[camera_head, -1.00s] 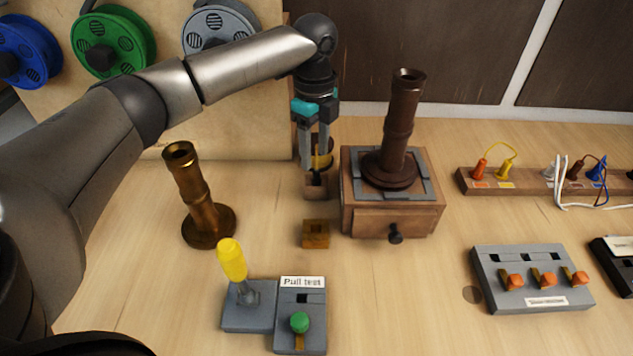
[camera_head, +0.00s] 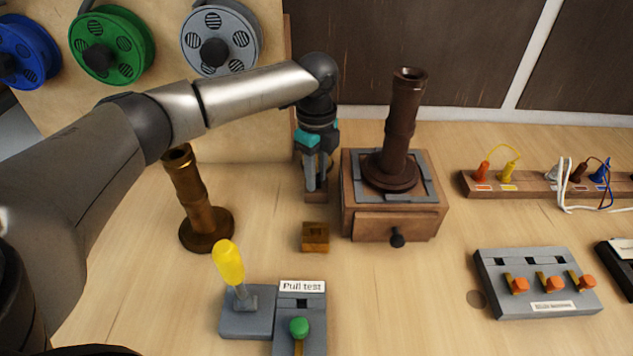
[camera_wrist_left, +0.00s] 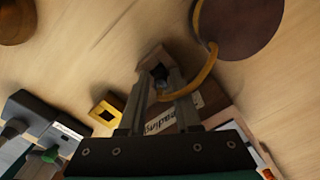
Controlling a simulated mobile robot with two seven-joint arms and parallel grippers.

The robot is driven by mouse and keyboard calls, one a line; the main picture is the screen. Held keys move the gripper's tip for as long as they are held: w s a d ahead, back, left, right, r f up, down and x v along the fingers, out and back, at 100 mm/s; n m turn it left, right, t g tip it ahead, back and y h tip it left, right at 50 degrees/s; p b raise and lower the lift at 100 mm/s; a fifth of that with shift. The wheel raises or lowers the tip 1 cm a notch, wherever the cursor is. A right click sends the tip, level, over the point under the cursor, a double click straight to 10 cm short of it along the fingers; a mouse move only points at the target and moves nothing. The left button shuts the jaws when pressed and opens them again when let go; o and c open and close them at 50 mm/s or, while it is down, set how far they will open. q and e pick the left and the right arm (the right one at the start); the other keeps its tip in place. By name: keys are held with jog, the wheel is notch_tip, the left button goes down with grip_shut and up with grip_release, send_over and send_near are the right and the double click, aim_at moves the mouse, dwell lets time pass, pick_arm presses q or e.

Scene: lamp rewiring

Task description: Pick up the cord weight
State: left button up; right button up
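A yellow cord (camera_wrist_left: 207,65) curves past the fingers towards a dark brown round object (camera_wrist_left: 240,22). In the head view the fingers hide the weight. My right gripper is not in view.
The drawer box (camera_head: 392,226) with a dark brown lamp column (camera_head: 400,130) stands close right. A brass block (camera_head: 315,237) lies in front, a brass lamp column (camera_head: 200,205) left. The pull tester (camera_head: 301,305) is at the front.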

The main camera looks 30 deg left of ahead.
pick_arm(q)
grip_shut()
dwell(0.3)
jog(key=shift+r, duration=0.1)
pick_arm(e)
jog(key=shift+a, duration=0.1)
